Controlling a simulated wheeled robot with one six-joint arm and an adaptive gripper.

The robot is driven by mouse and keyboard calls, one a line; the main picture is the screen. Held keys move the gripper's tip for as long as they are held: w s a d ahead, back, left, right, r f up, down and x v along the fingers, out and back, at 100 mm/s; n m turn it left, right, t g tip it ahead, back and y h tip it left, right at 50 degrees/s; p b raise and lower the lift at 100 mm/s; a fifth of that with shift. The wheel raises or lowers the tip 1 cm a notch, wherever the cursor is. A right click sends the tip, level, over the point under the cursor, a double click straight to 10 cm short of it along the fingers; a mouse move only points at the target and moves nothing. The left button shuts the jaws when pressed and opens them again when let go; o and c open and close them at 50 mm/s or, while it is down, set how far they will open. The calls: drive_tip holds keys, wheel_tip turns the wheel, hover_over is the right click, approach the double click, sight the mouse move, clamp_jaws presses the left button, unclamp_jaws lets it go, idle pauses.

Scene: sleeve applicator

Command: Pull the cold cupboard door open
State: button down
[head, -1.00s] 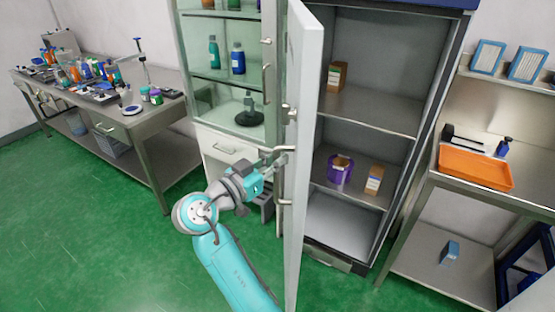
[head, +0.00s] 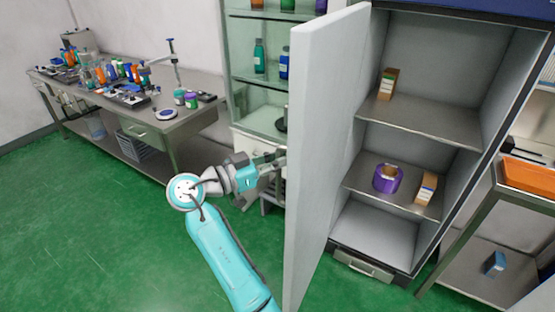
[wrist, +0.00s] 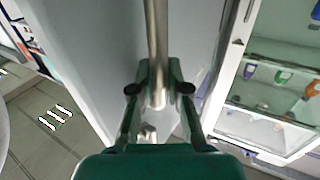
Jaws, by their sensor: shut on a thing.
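The cold cupboard door (head: 325,130) stands swung out toward me, and the cupboard's interior (head: 425,65) is exposed to its right. In the wrist view a metal bar handle (wrist: 157,45) runs down the door face (wrist: 95,65) and passes between the fingertips. My gripper (wrist: 160,88) is shut on this handle. In the head view my gripper (head: 272,162) is at the left, outer side of the door, and the door's edge hides the handle.
Cupboard shelves hold a purple roll (head: 388,178) and small boxes (head: 426,188). A glass-fronted cabinet (head: 262,95) stands close behind the door. A steel bench (head: 190,120) is at left, a steel rack (head: 470,235) at right. Green floor (head: 110,220) is clear at front left.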

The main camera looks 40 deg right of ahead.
drive_tip(key=shift+w, duration=0.1)
drive_tip(key=c, duration=1.1)
unclamp_jaws()
drive_tip(key=shift+c, duration=0.2)
drive_tip(key=w+a, duration=0.1)
drive_tip(key=a, duration=1.1)
drive_tip(key=shift+w, duration=0.3)
drive_tip(key=shift+d, duration=0.1)
